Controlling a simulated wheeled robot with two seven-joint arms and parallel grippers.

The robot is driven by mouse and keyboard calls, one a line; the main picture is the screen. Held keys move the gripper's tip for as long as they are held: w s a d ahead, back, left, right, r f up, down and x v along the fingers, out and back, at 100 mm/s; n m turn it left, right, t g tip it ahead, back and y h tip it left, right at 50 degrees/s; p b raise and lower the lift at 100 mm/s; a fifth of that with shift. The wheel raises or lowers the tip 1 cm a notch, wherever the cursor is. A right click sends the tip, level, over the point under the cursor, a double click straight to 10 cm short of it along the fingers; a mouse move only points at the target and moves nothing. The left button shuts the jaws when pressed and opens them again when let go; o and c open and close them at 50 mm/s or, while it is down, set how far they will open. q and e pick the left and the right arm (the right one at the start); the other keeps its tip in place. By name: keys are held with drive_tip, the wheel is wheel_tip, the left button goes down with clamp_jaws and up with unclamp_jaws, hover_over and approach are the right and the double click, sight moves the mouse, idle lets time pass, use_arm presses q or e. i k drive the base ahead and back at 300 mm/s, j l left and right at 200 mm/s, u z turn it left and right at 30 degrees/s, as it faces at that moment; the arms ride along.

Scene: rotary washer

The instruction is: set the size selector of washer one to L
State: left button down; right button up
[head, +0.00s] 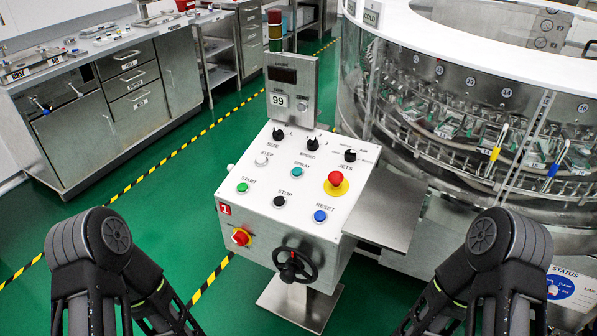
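The control box of washer one (270,215) stands in the middle of the head view. It has a sloped white panel and a red plate marked 1 (225,208) on its front. The size selector (278,134) is a small black knob at the panel's upper left, with SIZE printed below it. Its position marks are too small to read, and I cannot tell which one it points to. My dark arms show at the lower left and lower right, both apart from the panel. The fingers of both grippers are out of view.
Several buttons, a red emergency stop (335,179), a red switch (241,237) and a handwheel (294,265) are nearby. The rotary washer (470,120) stands right; a steel shelf (385,215) adjoins the box.

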sight(278, 134)
drive_tip(key=j+z, duration=0.1)
drive_tip(key=z, duration=0.7)
drive_tip(key=j+z, duration=0.8)
drive_tip(key=j, duration=0.2)
drive_tip(key=k+j+z, duration=0.15)
drive_tip(key=j+z, duration=0.3)
drive_tip(key=k+j, duration=0.15)
drive_tip(key=j, duration=0.2)
drive_tip(key=k+j, duration=0.15)
drive_tip(key=j, duration=0.25)
drive_tip(key=k+j+z, duration=0.1)
drive_tip(key=j, duration=0.25)
drive_tip(key=k+j, duration=0.2)
drive_tip(key=j, duration=0.15)
